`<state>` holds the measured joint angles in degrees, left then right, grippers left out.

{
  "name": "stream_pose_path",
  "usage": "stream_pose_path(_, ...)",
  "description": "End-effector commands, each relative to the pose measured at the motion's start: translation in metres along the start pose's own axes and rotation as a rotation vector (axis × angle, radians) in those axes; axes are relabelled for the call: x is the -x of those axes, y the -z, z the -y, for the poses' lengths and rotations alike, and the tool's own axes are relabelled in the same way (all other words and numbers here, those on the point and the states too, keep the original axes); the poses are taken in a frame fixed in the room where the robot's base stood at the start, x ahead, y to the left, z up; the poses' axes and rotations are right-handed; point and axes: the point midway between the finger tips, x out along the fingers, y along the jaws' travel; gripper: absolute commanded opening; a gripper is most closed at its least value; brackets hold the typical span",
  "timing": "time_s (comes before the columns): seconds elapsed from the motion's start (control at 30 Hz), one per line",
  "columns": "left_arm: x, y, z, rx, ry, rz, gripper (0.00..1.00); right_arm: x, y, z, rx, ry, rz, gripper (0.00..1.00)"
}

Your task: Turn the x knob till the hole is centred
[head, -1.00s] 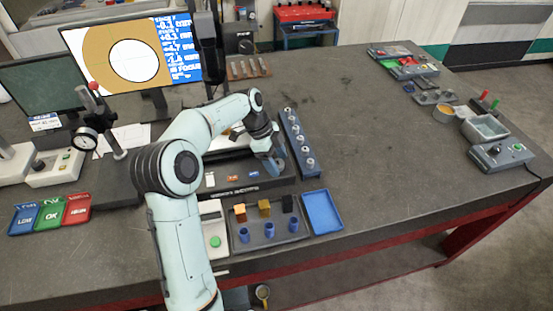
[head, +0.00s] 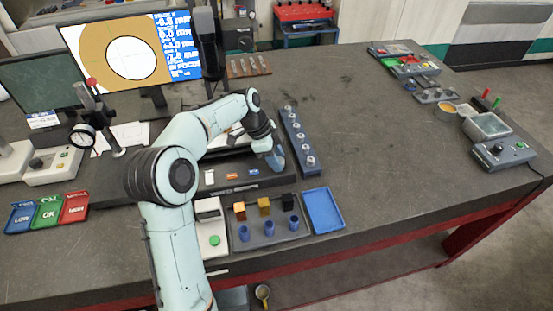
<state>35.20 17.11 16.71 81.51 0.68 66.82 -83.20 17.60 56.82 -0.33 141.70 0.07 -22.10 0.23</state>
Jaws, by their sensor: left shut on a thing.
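The monitor (head: 82,50) at the back left shows a tan field with a white round hole (head: 131,58). The hole sits roughly mid-height, somewhat right of the middle of the tan field. A blue readout (head: 182,47) beside it has figures too small to read surely; its bottom line seems to say in focus. My left gripper (head: 276,161) is low at the right end of the dark measuring stage (head: 240,189), shut at the place of the x knob. The knob itself is hidden by the fingers and wrist. My right gripper is out of view.
A blue-grey rack (head: 312,166) with several metal pieces stands close right of my gripper. In front are a tray of blocks and blue cups (head: 267,239), an empty blue tray (head: 323,210) and a white device with a green button (head: 212,249). The table's middle right is clear.

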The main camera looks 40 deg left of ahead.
Motion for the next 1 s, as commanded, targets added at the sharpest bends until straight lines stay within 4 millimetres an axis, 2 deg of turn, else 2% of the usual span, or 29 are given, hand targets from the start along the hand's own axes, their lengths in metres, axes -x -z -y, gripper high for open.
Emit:
stream_pose_path(0.1,-0.002,-0.001,-0.002,0.093,0.044,-0.001,0.11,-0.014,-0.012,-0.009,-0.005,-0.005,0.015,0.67)
stream_pose_path(0.4,-0.002,0.0,-0.003,0.355,0.153,-0.002,0.11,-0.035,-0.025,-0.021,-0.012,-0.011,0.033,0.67)
stream_pose_path(1.0,0.0,0.003,-0.004,0.813,0.343,-0.003,0.11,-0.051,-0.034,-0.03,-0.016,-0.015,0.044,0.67)
